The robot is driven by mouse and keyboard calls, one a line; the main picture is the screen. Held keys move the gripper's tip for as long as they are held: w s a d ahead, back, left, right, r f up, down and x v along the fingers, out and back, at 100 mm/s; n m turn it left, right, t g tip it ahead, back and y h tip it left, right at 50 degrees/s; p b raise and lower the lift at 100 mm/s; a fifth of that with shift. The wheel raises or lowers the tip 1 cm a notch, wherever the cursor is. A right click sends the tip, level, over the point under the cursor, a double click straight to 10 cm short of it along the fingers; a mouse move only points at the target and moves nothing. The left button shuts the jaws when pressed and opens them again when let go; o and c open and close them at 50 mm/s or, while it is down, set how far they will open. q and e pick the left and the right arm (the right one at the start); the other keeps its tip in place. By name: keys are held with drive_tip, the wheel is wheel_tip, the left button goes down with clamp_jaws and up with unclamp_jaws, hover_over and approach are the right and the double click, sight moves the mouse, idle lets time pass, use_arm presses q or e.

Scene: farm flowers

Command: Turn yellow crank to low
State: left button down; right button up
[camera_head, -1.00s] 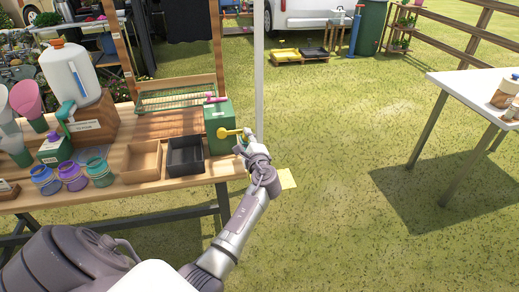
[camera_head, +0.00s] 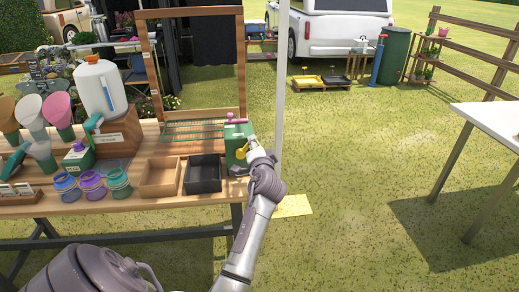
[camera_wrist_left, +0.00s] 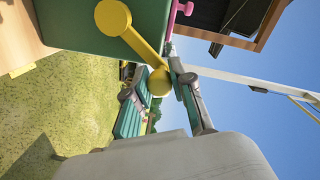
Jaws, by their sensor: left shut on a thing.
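The yellow crank (camera_head: 242,152) is on the front of a green box (camera_head: 234,134) at the right end of the wooden table. In the left wrist view the crank arm (camera_wrist_left: 141,43) runs from its round hub to a round yellow knob. My left gripper (camera_head: 252,147) is at the crank, and its two fingers are around the knob in the left wrist view (camera_wrist_left: 159,83). The gripper is shut on the knob. Any marks for low are too small or hidden to read. My right gripper is not in view.
A black tray (camera_head: 203,174) and a brown tray (camera_head: 160,178) stand left of the green box. A pink lever (camera_head: 236,120) sits on top of the box. A white post (camera_head: 282,80) rises behind it. Grass to the right is clear up to a white table (camera_head: 490,122).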

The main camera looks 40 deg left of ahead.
use_arm(q)
drive_tip(key=shift+s+a+r+n, duration=0.3)
drive_tip(key=shift+s+a+n, duration=0.15)
drive_tip(key=shift+n, duration=0.5)
drive_tip(key=shift+s+a+r+n, duration=0.3)
drive_tip(key=shift+s+n, duration=0.15)
drive_tip(key=shift+n, duration=0.5)
drive_tip(key=c, duration=1)
unclamp_jaws()
drive_tip(key=shift+s+a, duration=0.1)
drive_tip(key=v, duration=0.7)
drive_tip(key=shift+s, duration=0.25)
